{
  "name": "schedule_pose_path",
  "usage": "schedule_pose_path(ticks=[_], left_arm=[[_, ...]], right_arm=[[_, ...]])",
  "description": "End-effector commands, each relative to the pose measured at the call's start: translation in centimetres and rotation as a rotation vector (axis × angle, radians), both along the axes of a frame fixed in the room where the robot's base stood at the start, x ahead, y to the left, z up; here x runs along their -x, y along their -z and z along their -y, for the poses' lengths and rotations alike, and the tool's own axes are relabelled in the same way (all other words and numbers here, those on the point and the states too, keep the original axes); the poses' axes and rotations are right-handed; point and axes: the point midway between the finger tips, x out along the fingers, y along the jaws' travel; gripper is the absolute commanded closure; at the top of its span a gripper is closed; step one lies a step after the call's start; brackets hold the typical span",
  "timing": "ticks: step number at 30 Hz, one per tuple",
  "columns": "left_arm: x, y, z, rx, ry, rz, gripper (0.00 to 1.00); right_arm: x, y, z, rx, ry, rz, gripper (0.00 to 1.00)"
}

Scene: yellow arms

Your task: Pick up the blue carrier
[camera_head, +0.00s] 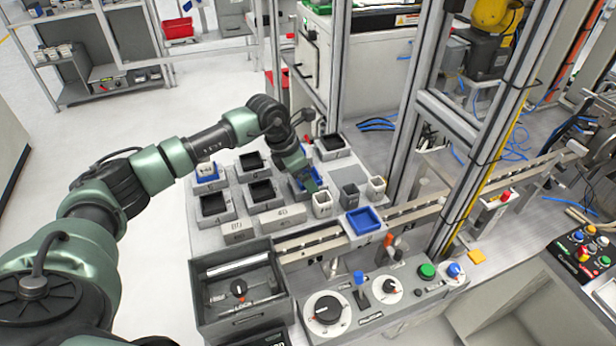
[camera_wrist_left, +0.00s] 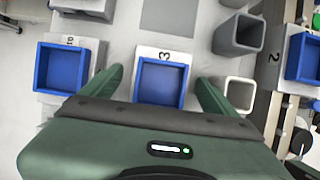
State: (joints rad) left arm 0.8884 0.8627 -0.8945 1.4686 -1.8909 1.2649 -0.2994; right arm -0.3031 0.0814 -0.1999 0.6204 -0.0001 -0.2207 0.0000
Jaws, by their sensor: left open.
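A square blue carrier (camera_wrist_left: 160,84) sits on the white holder marked 3 in the left wrist view. My left gripper (camera_wrist_left: 158,76) is open, with one green finger on each side of this carrier and nothing held. In the head view the gripper (camera_head: 302,172) hangs over the carrier and hides most of it. A second blue carrier (camera_head: 363,221) sits on the conveyor rail. It appears to be the one at the right edge of the wrist view (camera_wrist_left: 306,58). A third blue carrier (camera_head: 207,174) sits on the left. My right gripper is not in view.
A grey cup (camera_wrist_left: 238,34) and a whitish cup (camera_wrist_left: 238,94) stand close right of the gripper. Black trays (camera_head: 214,206) stand on the plate's left. A grey bin (camera_head: 240,290) and a knob panel (camera_head: 328,309) stand in front. An upright aluminium post (camera_head: 407,130) rises at right.

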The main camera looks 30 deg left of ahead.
Motion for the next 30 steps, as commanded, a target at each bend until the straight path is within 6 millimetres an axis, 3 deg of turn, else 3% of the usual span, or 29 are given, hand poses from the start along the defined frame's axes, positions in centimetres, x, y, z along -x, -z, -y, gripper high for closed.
schedule_pose_path(ticks=[8, 17, 30], left_arm=[[-0.1, 0.4, 0.1, 0.0, 0.0, 0.001, 0.11], [-0.1, 0.4, 0.1, 0.0, 0.0, 0.001, 0.93], [-0.3, -0.8, 0.1, 0.001, 0.001, 0.006, 0.93]], right_arm=[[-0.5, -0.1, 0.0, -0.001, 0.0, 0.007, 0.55], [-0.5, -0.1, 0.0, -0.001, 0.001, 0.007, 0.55], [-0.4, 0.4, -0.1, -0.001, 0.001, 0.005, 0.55]])
